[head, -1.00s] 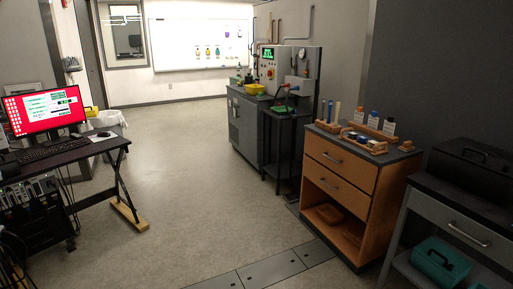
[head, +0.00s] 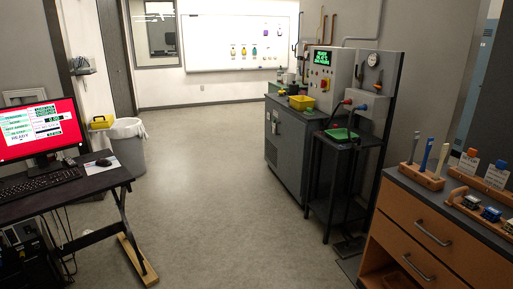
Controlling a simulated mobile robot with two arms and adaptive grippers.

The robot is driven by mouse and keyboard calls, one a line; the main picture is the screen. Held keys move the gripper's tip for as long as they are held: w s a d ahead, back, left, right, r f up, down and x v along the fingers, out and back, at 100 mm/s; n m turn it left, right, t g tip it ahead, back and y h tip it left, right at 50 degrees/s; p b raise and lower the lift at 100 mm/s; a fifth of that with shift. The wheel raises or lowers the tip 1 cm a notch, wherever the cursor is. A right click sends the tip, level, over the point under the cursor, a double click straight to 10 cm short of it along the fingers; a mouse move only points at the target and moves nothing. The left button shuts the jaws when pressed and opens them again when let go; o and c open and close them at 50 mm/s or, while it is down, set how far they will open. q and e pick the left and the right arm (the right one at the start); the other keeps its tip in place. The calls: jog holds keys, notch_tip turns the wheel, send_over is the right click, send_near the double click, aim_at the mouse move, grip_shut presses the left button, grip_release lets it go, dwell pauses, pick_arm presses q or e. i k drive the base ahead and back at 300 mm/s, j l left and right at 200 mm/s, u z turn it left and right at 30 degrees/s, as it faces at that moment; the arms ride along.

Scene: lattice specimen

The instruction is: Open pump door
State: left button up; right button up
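No door is clearly marked as the pump door in the head view. A grey cabinet (head: 290,146) with closed front panels stands at the back right. A control panel (head: 322,68) with a green display and a red button rises from its top. A grey machine housing (head: 366,105) with a gauge and a red-handled part stands beside it, above a dark stand (head: 333,180) with a green tray (head: 341,134). Neither of my grippers shows in the view.
A desk (head: 70,200) with a red-screen monitor (head: 40,130) is at the left. A wooden drawer cabinet (head: 425,225) with tools stands at the right. A bin (head: 128,145) is at the back left. The floor (head: 225,215) between is clear.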

aim_at(292, 133)
jog(key=i, duration=2.15)
jog(key=i+j+z, duration=0.1)
jog(key=i, duration=1)
jog(key=i+j, duration=0.1)
jog(key=i, duration=0.95)
